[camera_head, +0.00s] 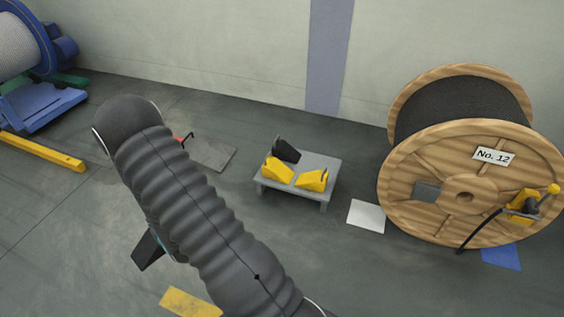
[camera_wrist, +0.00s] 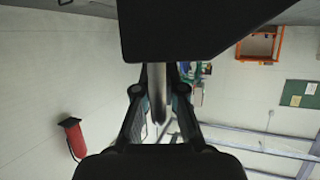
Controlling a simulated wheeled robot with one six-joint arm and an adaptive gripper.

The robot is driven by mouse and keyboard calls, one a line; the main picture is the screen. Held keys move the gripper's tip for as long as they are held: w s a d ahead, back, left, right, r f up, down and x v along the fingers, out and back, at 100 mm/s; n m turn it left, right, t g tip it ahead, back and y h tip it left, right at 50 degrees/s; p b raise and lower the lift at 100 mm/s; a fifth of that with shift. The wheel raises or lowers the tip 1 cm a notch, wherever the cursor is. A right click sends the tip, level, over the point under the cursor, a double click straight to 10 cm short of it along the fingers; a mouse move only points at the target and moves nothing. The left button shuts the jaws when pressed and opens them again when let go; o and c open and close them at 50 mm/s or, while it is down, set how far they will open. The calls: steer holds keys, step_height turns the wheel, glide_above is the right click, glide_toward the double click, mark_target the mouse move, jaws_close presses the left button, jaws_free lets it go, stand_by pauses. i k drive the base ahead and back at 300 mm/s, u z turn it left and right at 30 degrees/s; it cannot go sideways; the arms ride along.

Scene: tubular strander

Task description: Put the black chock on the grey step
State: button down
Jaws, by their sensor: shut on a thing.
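The grey step (camera_head: 324,162) is a low platform on the floor in the middle of the head view. One black chock (camera_head: 286,150) stands at its back left, with two yellow chocks in front of it. My gripper (camera_wrist: 158,92) is shut on a black block-like thing (camera_wrist: 200,30), which fills the top of the wrist view and looks like another black chock. In the head view a black wedge-like piece (camera_head: 148,252) shows below my arm, left of the step and apart from it. My arm hides most of the gripper there.
Yellow chocks (camera_head: 279,171) (camera_head: 312,180) occupy the step's front. A wooden cable drum (camera_head: 465,195) stands right of it, with a white sheet (camera_head: 366,216) on the floor between. A grey plate (camera_head: 212,153) lies left. A red extinguisher (camera_wrist: 74,138) shows in the wrist view.

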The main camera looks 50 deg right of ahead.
mark_target(320, 164)
steer(key=z, duration=0.8)
steer(key=i, duration=0.9)
steer(key=z, duration=1)
